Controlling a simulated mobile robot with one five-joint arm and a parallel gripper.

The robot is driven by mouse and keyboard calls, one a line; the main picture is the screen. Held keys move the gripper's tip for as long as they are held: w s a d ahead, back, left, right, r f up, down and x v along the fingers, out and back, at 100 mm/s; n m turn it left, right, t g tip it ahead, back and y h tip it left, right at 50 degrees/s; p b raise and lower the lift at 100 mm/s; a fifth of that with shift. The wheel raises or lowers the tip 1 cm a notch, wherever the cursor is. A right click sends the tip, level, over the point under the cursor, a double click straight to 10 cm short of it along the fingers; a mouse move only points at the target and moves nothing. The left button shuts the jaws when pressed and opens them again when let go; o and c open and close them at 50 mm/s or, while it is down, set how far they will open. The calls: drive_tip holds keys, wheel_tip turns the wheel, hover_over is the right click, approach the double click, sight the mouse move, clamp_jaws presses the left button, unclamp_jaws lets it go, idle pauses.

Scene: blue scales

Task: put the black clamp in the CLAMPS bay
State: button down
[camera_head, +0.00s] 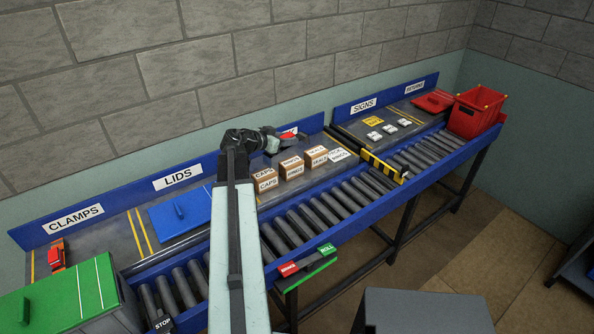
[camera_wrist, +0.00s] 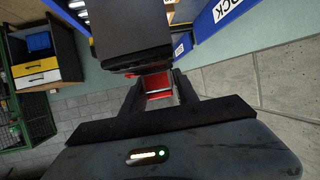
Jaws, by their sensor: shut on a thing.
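My gripper (camera_head: 268,142) is raised in front of the back panel, at the middle of the long bench in the head view. In the wrist view its two fingers (camera_wrist: 160,88) are shut on the black clamp (camera_wrist: 122,38), a dark block with red parts between the fingertips. In the head view the clamp is small and hard to tell from the gripper.
A blue lid (camera_head: 181,213) lies in the LIDS bay. Several small labelled boxes (camera_head: 291,166) stand right of my arm. A roller track (camera_head: 320,209) runs along the front. A green-topped box (camera_head: 62,295) stands front left, near the CLAMPS bay. A red crate (camera_head: 475,112) is far right.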

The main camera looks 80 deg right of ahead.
drive_tip(key=w+d+f+m+g+y+b, duration=0.2)
drive_tip(key=w+d+f+b, duration=0.5)
drive_tip(key=w+d, duration=0.5)
drive_tip(key=f+b, duration=0.3)
drive_tip(key=s+f+b, duration=0.1)
drive_tip(key=f+b, duration=0.2)
drive_tip(key=f, duration=0.1)
drive_tip(key=f+b, duration=0.3)
drive_tip(key=f, duration=0.1)
drive_tip(key=shift+s+d, duration=0.15)
drive_tip(key=shift+d, duration=0.2)
drive_tip(key=shift+r, duration=0.15)
drive_tip(key=c, duration=1.3)
unclamp_jaws()
drive_tip(key=shift+f, duration=0.2)
drive_tip(key=shift+c, duration=0.2)
drive_tip(key=o, duration=0.4)
drive_tip(key=shift+r, duration=0.1)
